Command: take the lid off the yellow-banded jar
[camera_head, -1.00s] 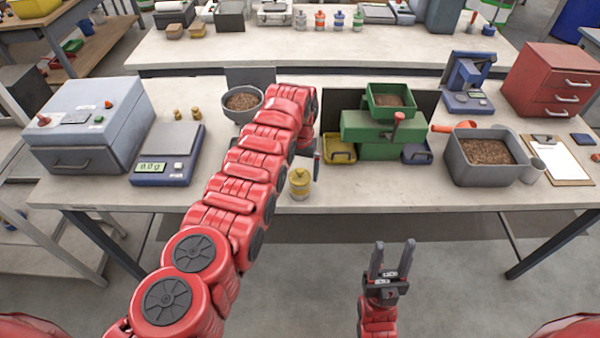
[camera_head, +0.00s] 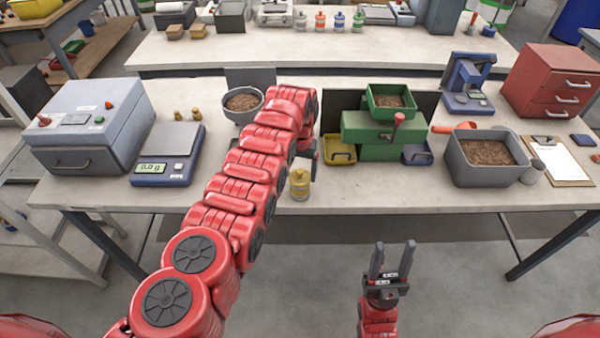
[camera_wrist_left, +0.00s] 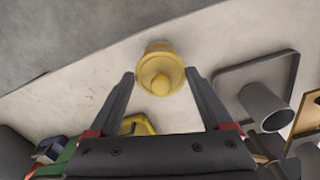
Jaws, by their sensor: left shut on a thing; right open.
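The yellow-banded jar (camera_head: 300,185) stands upright near the front edge of the bench. Its yellow lid with a round knob (camera_wrist_left: 161,84) shows from above in the left wrist view. My left gripper (camera_wrist_left: 160,75) has a finger on each side of the lid and is shut on it. In the head view my left gripper (camera_head: 308,166) is at the jar's top, partly hidden by my red arm. The lid appears to be on the jar. My right gripper (camera_head: 393,243) is open and empty, in front of the bench.
A green press (camera_head: 382,128) with a yellow bin (camera_head: 340,151) stands just behind and right of the jar. A grey tub of pellets (camera_head: 487,172) is farther right. A scale (camera_head: 168,154) and a pellet bowl (camera_head: 243,113) are left. The bench front around the jar is mostly clear.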

